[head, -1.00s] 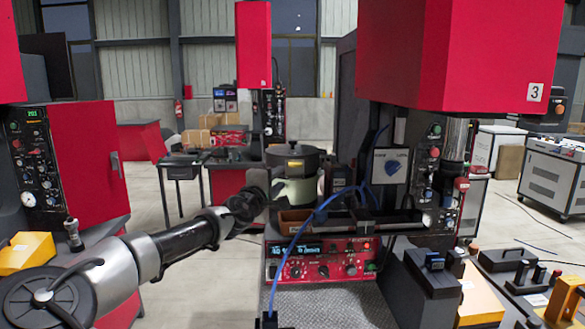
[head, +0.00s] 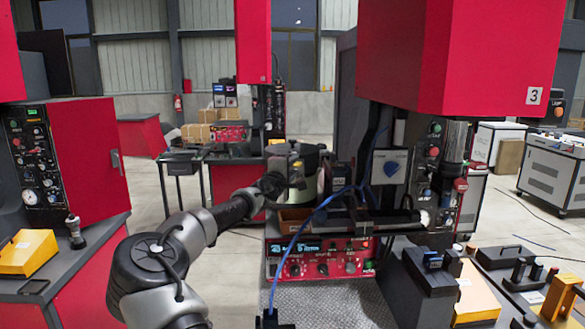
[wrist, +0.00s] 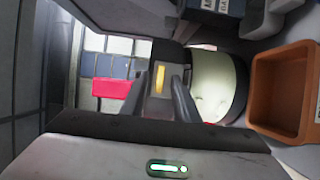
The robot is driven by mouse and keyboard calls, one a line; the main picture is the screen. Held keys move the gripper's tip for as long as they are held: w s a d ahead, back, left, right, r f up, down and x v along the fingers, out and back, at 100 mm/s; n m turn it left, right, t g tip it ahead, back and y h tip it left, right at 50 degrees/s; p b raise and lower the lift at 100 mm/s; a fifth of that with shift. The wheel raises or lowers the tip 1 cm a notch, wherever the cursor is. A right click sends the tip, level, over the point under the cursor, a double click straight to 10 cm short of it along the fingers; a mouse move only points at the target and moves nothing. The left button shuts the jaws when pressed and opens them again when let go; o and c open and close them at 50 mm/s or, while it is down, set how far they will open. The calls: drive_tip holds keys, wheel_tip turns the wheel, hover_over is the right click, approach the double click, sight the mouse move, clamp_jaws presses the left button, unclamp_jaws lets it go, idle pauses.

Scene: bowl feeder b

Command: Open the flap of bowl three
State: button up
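Bowl three is the cream and dark round bowl (head: 322,180) under the red housing marked 3. It also shows in the wrist view (wrist: 218,85) as a cream curved wall to the right of my fingers. A dark grey piece with a yellow label (wrist: 160,78), which looks like the flap, shows in line with the gap between my fingers. The yellow label also shows small in the head view (head: 297,165). My gripper (wrist: 163,95) has its two dark fingers apart, pointing at this piece. Whether they touch it I cannot tell. In the head view my wrist hides part of the bowl.
An orange-brown bin (wrist: 285,90) lies right of the bowl in the wrist view. A red control panel (head: 320,260) stands below the bowl. A blue cable (head: 300,235) loops in front. The red housing (head: 450,60) hangs above on the right.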

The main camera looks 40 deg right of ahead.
sight(298, 165)
clamp_jaws()
drive_tip(key=shift+f, duration=0.1)
drive_tip(key=f+m+h+b, duration=0.1)
drive_tip(key=h+b, duration=0.1)
drive_tip(key=b, duration=0.6)
drive_tip(key=s+m+t+h+b, duration=0.1)
drive_tip(key=h+b, duration=0.1)
drive_tip(key=b, duration=0.7)
drive_tip(key=a+f+m+t+h+b, duration=0.1)
drive_tip(key=h+b, duration=0.1)
drive_tip(key=b, duration=0.6)
drive_tip(key=shift+s+f+b, duration=0.25)
drive_tip(key=shift+f+b, duration=0.1)
drive_tip(key=shift+s+r+m+h+b, duration=0.1)
drive_tip(key=shift+r+m+h+b, duration=0.15)
drive_tip(key=shift+m+b, duration=0.3)
unclamp_jaws()
drive_tip(key=shift+a+f, duration=0.1)
drive_tip(key=shift+a, duration=0.05)
